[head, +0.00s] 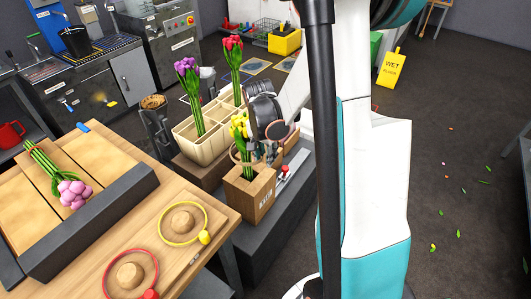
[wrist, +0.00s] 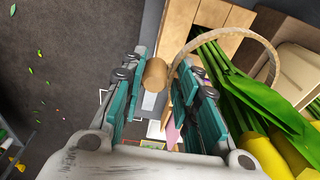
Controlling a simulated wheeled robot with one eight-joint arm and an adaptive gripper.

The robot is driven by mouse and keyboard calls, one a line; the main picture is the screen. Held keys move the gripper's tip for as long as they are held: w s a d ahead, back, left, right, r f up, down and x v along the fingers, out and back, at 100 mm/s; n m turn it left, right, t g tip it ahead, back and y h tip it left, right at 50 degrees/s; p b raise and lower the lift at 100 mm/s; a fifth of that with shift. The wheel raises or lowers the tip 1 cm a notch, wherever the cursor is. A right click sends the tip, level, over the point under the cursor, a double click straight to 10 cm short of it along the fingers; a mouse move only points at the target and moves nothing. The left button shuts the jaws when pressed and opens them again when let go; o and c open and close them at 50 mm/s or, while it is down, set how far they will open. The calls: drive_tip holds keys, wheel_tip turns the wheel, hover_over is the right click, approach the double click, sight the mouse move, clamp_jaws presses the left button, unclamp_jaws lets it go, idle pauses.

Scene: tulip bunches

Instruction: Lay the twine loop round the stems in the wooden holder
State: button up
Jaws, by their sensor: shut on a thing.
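The wooden holder (head: 238,194) stands on a dark grey bench, with yellow tulips (head: 239,130) upright in it. Their green stems (wrist: 235,85) and yellow heads fill the right of the wrist view. The pale twine loop (wrist: 272,48) arches round the stems in the wrist view; part of it is hidden behind them. In the head view it shows at the bunch, above the holder's rim. My gripper (head: 268,150) is beside the bunch, on its right. Its fingers are shut on the loop's tan wooden knob (wrist: 155,74).
A cream divided planter (head: 203,146) with purple and red tulips stands behind the holder. The table in front bears a yellow ring (head: 162,231), a red ring (head: 108,270) and a tray (head: 90,230) with pink tulips. A red-handled tool (head: 285,171) lies right of the holder.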

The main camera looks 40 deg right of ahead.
drive_tip(key=shift+f, duration=5.4)
drive_tip(key=o, duration=0.9)
drive_tip(key=shift+c, duration=0.2)
wheel_tip(320, 180, up, 12)
drive_tip(key=a, duration=0.1)
drive_tip(key=shift+s+a, duration=0.2)
drive_tip(key=shift+s, duration=0.05)
drive_tip(key=shift+f, duration=0.1)
